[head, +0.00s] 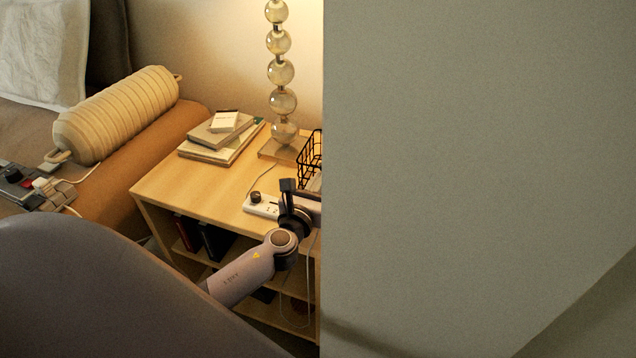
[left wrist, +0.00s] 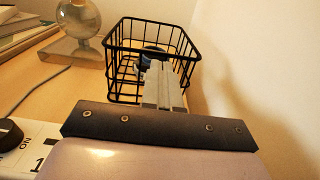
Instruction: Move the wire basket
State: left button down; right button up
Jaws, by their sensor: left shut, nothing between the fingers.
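The black wire basket (head: 309,156) stands on the back right of the wooden side table, partly hidden by the grey panel in the head view. In the left wrist view the basket (left wrist: 122,62) is open-topped and upright, with a dark bluish item partly visible in it behind the fingers. My left gripper (left wrist: 158,70) is shut and empty. Its fingers point at the basket and overlap its near side; I cannot tell whether they touch it. In the head view my left arm's gripper end is partly cut off by the panel. My right gripper is not in view.
The wooden side table (head: 190,188) holds a power strip (head: 262,205), stacked books (head: 222,138) and a glass-ball lamp (head: 281,72). A large grey panel (head: 470,170) blocks the right half of the head view. A wall (left wrist: 250,60) stands close right of the basket.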

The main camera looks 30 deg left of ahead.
pick_arm(q)
jog(key=shift+w, duration=0.1)
jog(key=shift+w+a, duration=0.1)
jog(key=shift+w, duration=0.25)
jog(key=b+x, duration=0.2)
jog(key=x, duration=0.4)
jog(key=shift+w+a, duration=0.1)
jog(key=shift+w, duration=0.1)
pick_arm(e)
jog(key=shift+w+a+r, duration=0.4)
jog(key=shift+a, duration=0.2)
